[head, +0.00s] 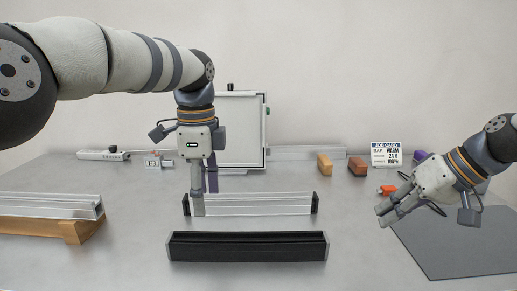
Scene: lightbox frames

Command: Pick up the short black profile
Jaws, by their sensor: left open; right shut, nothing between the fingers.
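The short black profile (247,247) lies across the front middle of the grey table, with a dark channel along its top and grey end faces. Behind it lies a clear silver profile (262,205) with black end caps. My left gripper (203,200) points down, open, at the left part of the silver profile, behind and above the black profile's left half. I cannot tell whether its fingers touch the silver profile. My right gripper (384,217) is shut and empty, to the right of the black profile, near the dark mat.
A longer silver profile rests on a wooden block (75,231) at left. A dark grey mat (455,240) lies at right. A white framed panel (240,130), a power strip (103,154), orange and brown blocks (324,164) and a job card (387,154) stand at the back.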

